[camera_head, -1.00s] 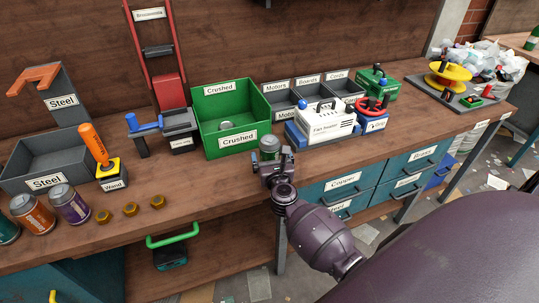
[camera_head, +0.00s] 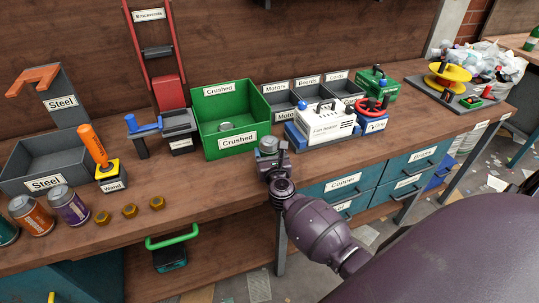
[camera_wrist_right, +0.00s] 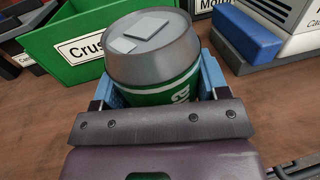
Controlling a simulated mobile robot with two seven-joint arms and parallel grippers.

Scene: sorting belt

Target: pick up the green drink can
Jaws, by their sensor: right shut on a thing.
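The green drink can (camera_head: 268,145) is in my right gripper (camera_head: 273,160), at the front edge of the bench, just in front of the green "Crushed" bin. In the right wrist view the can (camera_wrist_right: 165,92) shows a grey metal top and a green body with white lettering. The right gripper's blue finger pads (camera_wrist_right: 163,88) are shut on both sides of it. The can's lower part is hidden by the gripper. I cannot tell whether its base touches the bench. My left gripper is not in view.
A white fan heater box (camera_head: 325,122) stands to the right of my gripper. Orange (camera_head: 33,217) and purple (camera_head: 70,208) cans stand at the left.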

